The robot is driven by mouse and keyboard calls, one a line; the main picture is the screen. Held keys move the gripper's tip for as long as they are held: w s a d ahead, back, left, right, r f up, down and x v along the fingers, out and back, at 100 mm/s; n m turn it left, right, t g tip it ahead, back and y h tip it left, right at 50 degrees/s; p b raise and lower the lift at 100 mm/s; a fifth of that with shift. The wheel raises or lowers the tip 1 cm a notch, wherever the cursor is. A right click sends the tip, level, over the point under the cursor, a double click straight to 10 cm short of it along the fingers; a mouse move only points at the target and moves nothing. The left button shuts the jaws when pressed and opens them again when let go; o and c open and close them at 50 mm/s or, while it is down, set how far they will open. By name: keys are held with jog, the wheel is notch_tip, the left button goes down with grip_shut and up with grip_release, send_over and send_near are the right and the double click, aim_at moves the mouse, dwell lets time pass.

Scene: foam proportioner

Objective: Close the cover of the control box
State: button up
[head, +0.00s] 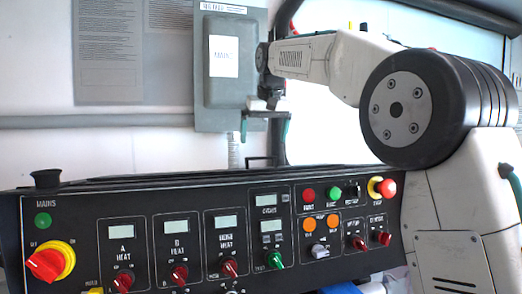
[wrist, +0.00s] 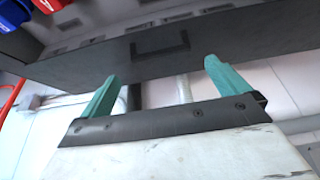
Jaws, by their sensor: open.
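The control box (head: 140,200) is a black console across the lower part of the head view, with labelled knobs, displays and lights on its front. Behind its top edge stands a dark bar handle (head: 258,160). In the wrist view, a dark panel (wrist: 90,65) carries a similar handle (wrist: 160,45); it appears to be the cover, but how far open it is I cannot tell. My gripper (head: 264,142) is above and behind the console, pointing down. Its teal fingers are apart and empty in the wrist view (wrist: 161,70), and the handle shows beyond them, apparently untouched.
A grey electrical box (head: 222,100) marked MAIN is on the wall just behind my gripper. A grey pipe (head: 100,121) runs along the wall to it, below a notice board (head: 132,50). A red emergency knob (head: 388,188) sits at the console's right, near my arm.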

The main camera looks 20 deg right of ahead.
jog(key=x, duration=0.5)
jog(key=shift+f, duration=0.2)
jog(key=c, duration=1.1)
jog(key=s+r, duration=0.3)
jog(key=s, duration=1.3)
jog(key=shift+s, duration=0.2)
jog(key=o, duration=1)
jog(key=shift+f, duration=0.1)
jog(key=shift+c, duration=0.2)
jog(key=shift+o, duration=0.7)
jog(key=shift+s, duration=0.1)
jog(key=v, duration=0.8)
